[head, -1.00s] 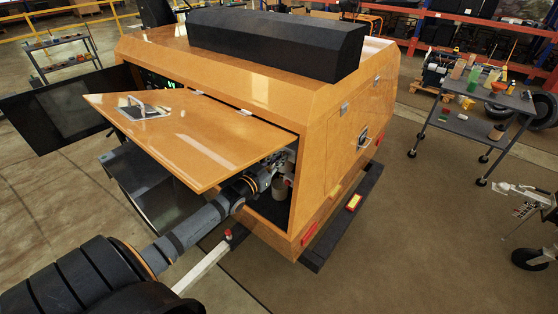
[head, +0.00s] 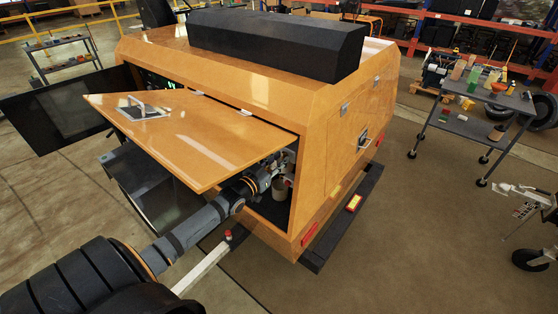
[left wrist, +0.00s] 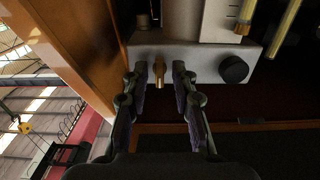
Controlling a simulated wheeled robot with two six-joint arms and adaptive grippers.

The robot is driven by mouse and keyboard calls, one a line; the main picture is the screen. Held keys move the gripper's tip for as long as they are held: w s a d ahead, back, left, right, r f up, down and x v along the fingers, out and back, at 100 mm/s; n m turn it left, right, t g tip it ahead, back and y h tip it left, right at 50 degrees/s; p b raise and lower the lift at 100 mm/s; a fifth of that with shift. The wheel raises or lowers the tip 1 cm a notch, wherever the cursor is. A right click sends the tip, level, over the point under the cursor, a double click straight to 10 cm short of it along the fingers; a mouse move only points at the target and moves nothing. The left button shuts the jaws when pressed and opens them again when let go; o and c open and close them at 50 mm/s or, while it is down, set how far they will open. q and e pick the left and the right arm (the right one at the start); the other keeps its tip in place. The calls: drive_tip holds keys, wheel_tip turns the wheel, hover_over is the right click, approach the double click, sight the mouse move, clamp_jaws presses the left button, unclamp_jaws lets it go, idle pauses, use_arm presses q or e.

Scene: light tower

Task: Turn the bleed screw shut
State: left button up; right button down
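A small brass fitting, which looks like the bleed screw (left wrist: 159,72), sticks out of a pale metal block (left wrist: 190,62) in the left wrist view. My left gripper (left wrist: 161,82) is open, with one finger on each side of the brass fitting and a visible gap to both. In the head view my left arm reaches under the raised orange door (head: 190,135) into the housing (head: 330,130). The fingertips and the screw cannot be made out there. My right gripper is not in view.
A round black knob (left wrist: 233,69) sits on the block right of the brass fitting. An orange side wall (left wrist: 75,45) is close on the left in the wrist view. A pale canister (head: 279,188) stands inside the opening. A grey cart (head: 480,125) stands well away at right.

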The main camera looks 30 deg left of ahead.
use_arm(q)
drive_tip(key=shift+r, duration=0.1)
drive_tip(key=s+m+p, duration=0.9)
drive_tip(key=s+m, duration=0.1)
drive_tip(key=m, duration=0.8)
drive_tip(key=s+a+f+n+g+y+b, duration=0.1)
drive_tip(key=s+f+n+b, duration=0.1)
drive_tip(key=f, duration=0.6)
drive_tip(key=s+a+f+n+g+b, duration=0.2)
drive_tip(key=f, duration=0.6)
drive_tip(key=s+a+f+n+g+y+b, duration=0.1)
drive_tip(key=s+f+n+b, duration=0.1)
drive_tip(key=f, duration=0.7)
drive_tip(key=shift+s+a+g+y+b, duration=0.3)
drive_tip(key=shift+s+g+b, duration=0.1)
drive_tip(key=shift+b, duration=0.1)
